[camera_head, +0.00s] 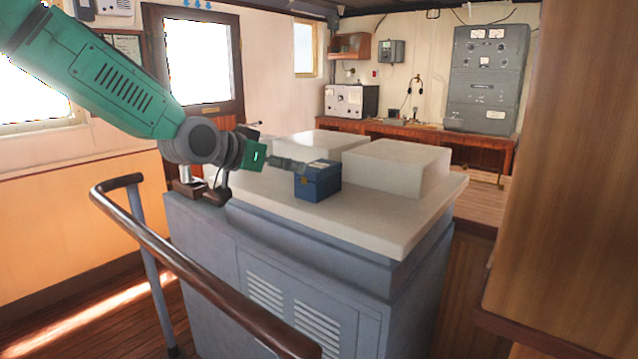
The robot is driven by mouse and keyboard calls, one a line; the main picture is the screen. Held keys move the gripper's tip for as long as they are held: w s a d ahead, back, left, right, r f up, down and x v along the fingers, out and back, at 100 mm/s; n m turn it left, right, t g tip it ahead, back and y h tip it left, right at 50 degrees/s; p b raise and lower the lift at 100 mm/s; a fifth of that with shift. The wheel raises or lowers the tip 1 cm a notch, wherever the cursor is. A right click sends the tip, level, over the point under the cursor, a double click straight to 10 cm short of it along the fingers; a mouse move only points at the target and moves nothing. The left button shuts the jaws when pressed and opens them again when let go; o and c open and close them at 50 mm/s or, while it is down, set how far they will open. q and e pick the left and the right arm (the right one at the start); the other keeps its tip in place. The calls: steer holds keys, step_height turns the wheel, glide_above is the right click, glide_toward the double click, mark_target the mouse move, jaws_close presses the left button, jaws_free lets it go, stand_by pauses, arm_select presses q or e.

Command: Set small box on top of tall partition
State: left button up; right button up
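My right gripper is not in view.
Two white raised blocks (397,168) sit on the console behind the box. A brown handrail (190,268) curves in front of the console at the left. Equipment stands on a wooden counter (425,130) at the back.

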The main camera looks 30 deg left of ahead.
mark_target(307, 169)
arm_select(q)
steer(key=b+x, duration=0.3)
steer(key=x, duration=0.4)
steer(key=shift+w+f, duration=0.1)
steer(key=shift+w, duration=0.05)
steer(key=shift+x, duration=3.2)
steer(key=shift+s, duration=0.2)
